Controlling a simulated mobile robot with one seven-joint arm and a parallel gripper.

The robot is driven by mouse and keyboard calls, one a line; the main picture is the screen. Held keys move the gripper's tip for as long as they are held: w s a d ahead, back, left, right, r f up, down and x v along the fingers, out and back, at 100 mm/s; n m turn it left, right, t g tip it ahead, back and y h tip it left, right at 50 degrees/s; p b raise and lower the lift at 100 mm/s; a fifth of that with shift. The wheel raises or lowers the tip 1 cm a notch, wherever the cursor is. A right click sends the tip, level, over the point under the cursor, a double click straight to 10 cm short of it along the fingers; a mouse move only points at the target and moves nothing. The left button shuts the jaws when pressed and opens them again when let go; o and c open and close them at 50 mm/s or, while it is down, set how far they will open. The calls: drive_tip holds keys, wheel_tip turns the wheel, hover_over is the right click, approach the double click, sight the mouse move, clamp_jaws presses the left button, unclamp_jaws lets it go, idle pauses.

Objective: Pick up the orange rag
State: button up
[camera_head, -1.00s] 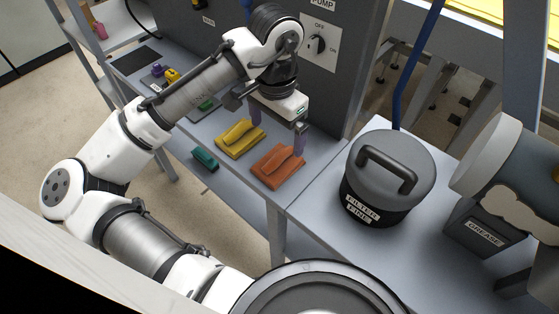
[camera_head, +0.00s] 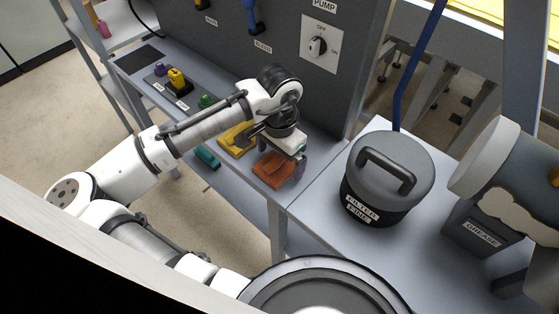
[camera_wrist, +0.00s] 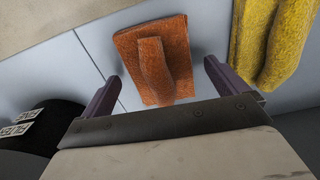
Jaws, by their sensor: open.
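The orange rag (camera_head: 272,171) lies folded on the grey shelf, with a raised fold along its top. In the wrist view the orange rag (camera_wrist: 157,60) sits ahead of and between my two fingers, with its raised fold pointing toward the gripper. My gripper (camera_head: 284,160) is low over the rag in the head view and hides part of it. In the wrist view my gripper (camera_wrist: 160,82) is open, its purple fingers on either side of the rag's near end, with nothing held. I cannot tell whether the fingertips touch the shelf.
A yellow rag (camera_head: 234,138) lies close beside the orange one, and a green rag (camera_head: 207,157) lies beyond it near the shelf edge. A filter canister (camera_head: 385,170) stands to the right. The grey pump panel (camera_head: 290,75) rises behind.

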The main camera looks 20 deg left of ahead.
drive_tip(key=c, duration=1.1)
drive_tip(key=shift+o, duration=0.2)
wheel_tip(320, 180, up, 20)
drive_tip(key=shift+b, duration=0.35)
drive_tip(key=o, duration=0.4)
drive_tip(key=c, duration=0.3)
drive_tip(key=shift+w+f, duration=0.1)
drive_tip(key=shift+f, duration=0.05)
